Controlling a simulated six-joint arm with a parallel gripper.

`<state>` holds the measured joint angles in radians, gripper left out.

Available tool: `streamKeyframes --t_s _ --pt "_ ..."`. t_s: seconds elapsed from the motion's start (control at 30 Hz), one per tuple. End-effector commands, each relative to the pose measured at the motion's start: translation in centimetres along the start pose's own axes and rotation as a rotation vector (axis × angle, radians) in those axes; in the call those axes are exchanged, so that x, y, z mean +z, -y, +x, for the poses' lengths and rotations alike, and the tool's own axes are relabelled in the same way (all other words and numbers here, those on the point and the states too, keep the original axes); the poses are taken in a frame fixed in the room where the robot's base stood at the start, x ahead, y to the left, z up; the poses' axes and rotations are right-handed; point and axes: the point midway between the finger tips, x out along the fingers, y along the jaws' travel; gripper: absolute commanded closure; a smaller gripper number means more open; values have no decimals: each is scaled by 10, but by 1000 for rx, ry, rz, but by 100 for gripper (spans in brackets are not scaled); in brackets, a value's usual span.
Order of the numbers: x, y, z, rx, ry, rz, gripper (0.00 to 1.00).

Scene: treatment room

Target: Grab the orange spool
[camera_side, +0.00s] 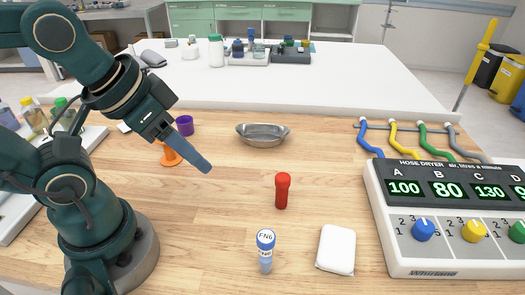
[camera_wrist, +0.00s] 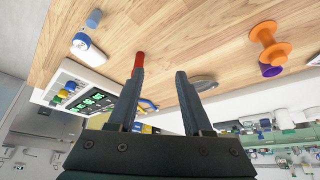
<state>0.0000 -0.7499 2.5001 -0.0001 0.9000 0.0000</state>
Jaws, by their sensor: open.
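The orange spool (camera_side: 171,156) stands on the wooden table in the side view, left of centre. My gripper (camera_side: 207,168) is in front of it and hides part of it. In the wrist view the spool (camera_wrist: 267,40) shows whole at the upper right, with a flange at each end of a narrow waist. My gripper (camera_wrist: 160,72) has its two dark fingers apart there, with nothing held between them. The spool lies outside the fingers, to their right in that view.
A purple item (camera_side: 185,125) is just behind the spool. A metal dish (camera_side: 263,135), a red tube (camera_side: 282,191), an FN6 vial (camera_side: 266,252) and a white block (camera_side: 336,250) stand to the right. The hose dryer (camera_side: 440,220) fills the right edge.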

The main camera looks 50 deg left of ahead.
Motion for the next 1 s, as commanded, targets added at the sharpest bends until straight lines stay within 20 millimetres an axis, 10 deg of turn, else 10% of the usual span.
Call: streamKeyframes --t_s 0.13,0.53,1.0 --pt "0 0 0 0 0 0 29" --pt "5 8 1 -35 19 54 29" --pt "38 119 22 -442 563 710 29"
